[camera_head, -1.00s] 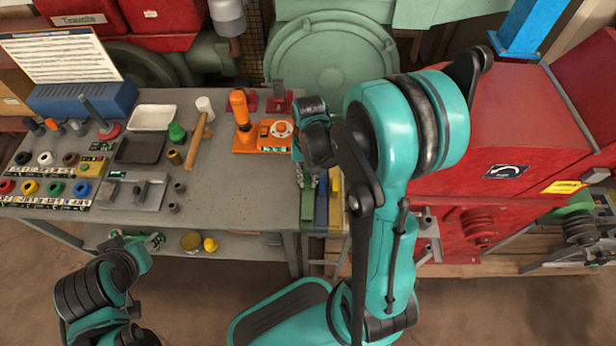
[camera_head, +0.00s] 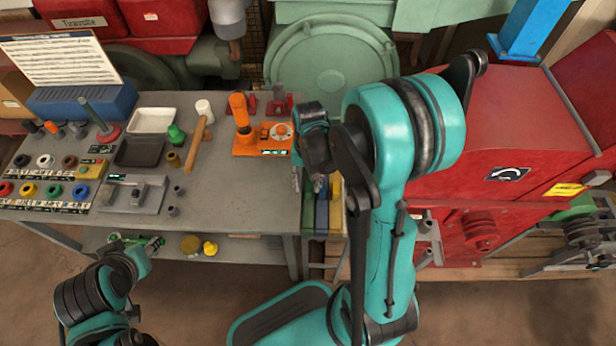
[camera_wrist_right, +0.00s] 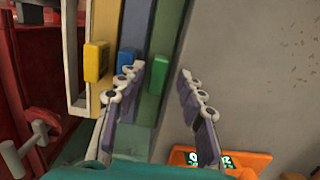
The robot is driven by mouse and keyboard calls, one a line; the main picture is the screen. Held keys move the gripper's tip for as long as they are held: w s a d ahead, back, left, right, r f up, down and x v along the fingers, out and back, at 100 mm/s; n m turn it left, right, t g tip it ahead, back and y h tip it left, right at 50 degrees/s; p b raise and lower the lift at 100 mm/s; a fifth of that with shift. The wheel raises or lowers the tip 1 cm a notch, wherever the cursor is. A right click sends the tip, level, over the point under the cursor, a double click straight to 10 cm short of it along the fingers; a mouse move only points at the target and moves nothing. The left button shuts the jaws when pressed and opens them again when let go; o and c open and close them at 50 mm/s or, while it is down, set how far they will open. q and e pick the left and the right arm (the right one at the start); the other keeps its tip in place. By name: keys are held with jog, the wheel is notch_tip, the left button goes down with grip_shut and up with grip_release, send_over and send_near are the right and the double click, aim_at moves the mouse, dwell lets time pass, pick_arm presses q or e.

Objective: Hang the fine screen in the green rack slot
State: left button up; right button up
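The rack (camera_head: 322,212) stands against the right end of the bench, with green, blue and yellow strips side by side. In the right wrist view it shows a green tab (camera_wrist_right: 158,74), a blue tab (camera_wrist_right: 128,61) and a yellow tab (camera_wrist_right: 95,62). My right gripper (camera_wrist_right: 161,74) is open over the green side, fingers spread either side of the green tab's line. I see nothing clamped between them. In the head view the right gripper (camera_head: 307,182) is partly hidden by its wrist. I cannot make out the fine screen. My left arm is at lower left; its fingers are unclear.
The grey bench (camera_head: 235,190) holds an orange device (camera_head: 262,139), a hammer (camera_head: 198,143), trays and several coloured rings. The red mill (camera_head: 500,130) stands to the right of my right arm. The bench top near its right front corner is clear.

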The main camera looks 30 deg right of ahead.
notch_tip(320, 180, up, 12)
jog(key=w, duration=0.1)
jog(key=shift+d, duration=0.35)
jog(key=shift+w+f, duration=0.1)
jog(key=shift+f, duration=0.05)
jog(key=s+a+r+n+t, duration=0.4)
jog(key=s+a+n+t, duration=0.2)
jog(key=a+t, duration=0.1)
jog(key=shift+s+a+t+h, duration=0.15)
jog(key=shift+a+t+h, duration=0.25)
jog(key=shift+t, duration=0.3)
dwell(1.6)
